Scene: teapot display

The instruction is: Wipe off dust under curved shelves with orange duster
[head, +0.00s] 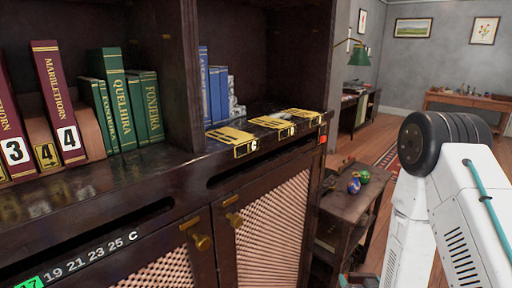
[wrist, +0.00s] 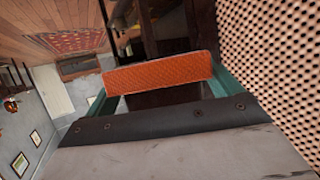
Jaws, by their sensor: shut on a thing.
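An orange textured duster (wrist: 158,73) lies across the space between the teal fingers of my gripper (wrist: 155,80) in the wrist view. My gripper is shut on it. The wrist view is strongly tilted, with the woven lattice panel (wrist: 262,60) close on the right of the duster. I cannot make out a dust patch or any plainly curved shelf. The dark wooden cabinet (head: 150,200) with its shelves fills the left of the head view. The duster is not clearly visible in the head view, where my white arm shows at the right.
Green books (head: 122,100), red books (head: 55,100) and blue books (head: 214,90) stand on the cabinet. Yellow-marked plates (head: 270,123) lie near its right end. A small side table (head: 355,200) holds two coloured ornaments. Wooden floor lies open beyond it.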

